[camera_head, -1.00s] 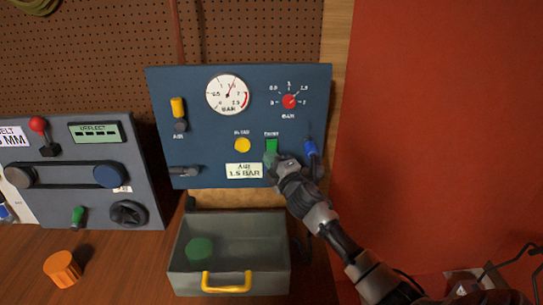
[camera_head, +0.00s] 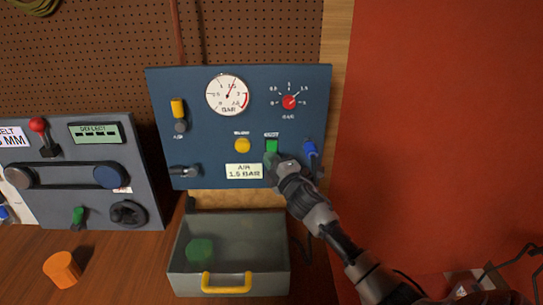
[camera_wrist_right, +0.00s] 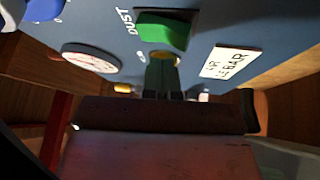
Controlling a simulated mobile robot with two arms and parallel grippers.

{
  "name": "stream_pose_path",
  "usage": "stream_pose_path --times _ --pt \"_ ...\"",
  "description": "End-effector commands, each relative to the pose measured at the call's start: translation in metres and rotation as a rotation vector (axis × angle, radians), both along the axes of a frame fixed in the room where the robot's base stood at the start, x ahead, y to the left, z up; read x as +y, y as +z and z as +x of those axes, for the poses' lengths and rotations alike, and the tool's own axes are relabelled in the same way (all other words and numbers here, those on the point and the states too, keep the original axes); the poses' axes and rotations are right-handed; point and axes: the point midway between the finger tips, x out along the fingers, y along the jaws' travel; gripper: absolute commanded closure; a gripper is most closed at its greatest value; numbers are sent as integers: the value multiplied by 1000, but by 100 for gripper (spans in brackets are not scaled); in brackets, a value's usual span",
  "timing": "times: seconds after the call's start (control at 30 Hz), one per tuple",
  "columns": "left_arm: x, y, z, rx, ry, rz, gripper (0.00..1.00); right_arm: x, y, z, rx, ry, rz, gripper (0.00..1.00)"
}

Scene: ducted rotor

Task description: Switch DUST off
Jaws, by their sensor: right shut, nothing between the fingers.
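The DUST switch is a green rocker (camera_head: 271,146) at the lower right of the blue panel (camera_head: 210,130). In the right wrist view the rocker (camera_wrist_right: 163,32) shows large beside the letters DUST. My right gripper (camera_head: 271,160) is shut and empty, with its tips just below the rocker at the panel face. In the right wrist view its shut fingers (camera_wrist_right: 161,72) point at the rocker's near end. I cannot tell whether they touch it. My left gripper is not in view.
A yellow button (camera_head: 242,145) and a red knob (camera_head: 289,102) are also nearby. A grey drawer (camera_head: 180,270) with a yellow handle stands out below.

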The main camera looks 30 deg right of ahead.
Motion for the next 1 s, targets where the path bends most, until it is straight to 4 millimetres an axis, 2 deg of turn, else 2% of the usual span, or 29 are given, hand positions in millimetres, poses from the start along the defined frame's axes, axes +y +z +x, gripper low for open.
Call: stream_pose_path --times 1.0 --pt "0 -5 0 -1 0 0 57 -4 -3 7 0 0 0 100"
